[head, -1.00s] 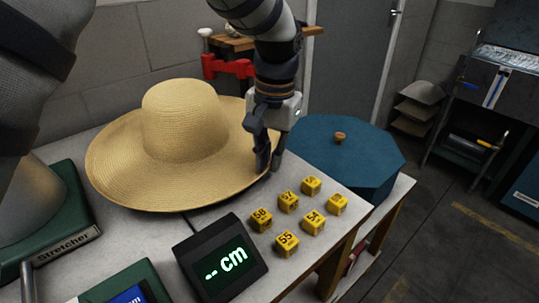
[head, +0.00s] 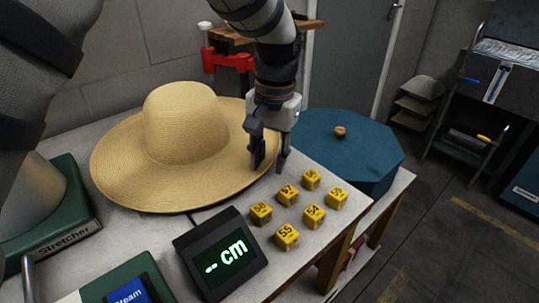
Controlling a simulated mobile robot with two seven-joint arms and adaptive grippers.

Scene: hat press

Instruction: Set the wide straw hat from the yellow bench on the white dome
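The wide straw hat (head: 185,125) is upright on the left of the pale worktop, its broad brim spread flat. No grip on the brim shows. The yellow bench is not in view.
A black display (head: 222,255) reading "-- cm" stands in front of the hat. Several yellow numbered cubes (head: 287,194) lie right of it. A blue octagonal box (head: 345,150) stands at the right. A green Stretcher device (head: 70,185) is at the left.

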